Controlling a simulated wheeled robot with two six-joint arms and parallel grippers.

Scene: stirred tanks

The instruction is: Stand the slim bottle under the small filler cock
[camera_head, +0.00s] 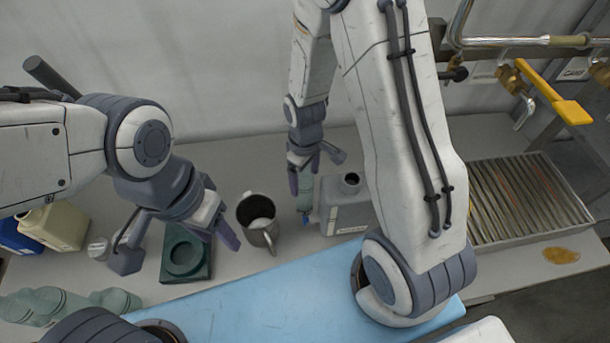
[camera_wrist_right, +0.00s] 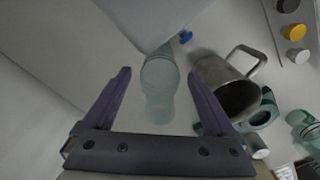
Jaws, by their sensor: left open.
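A slim pale-green translucent bottle (camera_head: 305,186) stands at the back middle of the bench, left of a grey canister. My right gripper (camera_head: 306,180) is at it from above and behind. In the right wrist view the bottle (camera_wrist_right: 160,85) shows between the spread fingers of my right gripper (camera_wrist_right: 158,98), with gaps on both sides. My left gripper (camera_head: 178,248) is open and empty over a dark green block with a round recess (camera_head: 200,268). A cock with a yellow lever (camera_head: 555,95) and a spout is at the upper right. A smaller dark-handled cock (camera_head: 455,72) is partly hidden by my right arm.
A steel mug (camera_head: 258,220) stands left of the bottle, and the grey canister (camera_head: 348,205) close on its right. A slatted drip tray (camera_head: 515,200) lies under the cocks; a yellow spill (camera_head: 562,256) is in front. Green bottles (camera_head: 40,303) and a cream canister (camera_head: 55,226) are at left.

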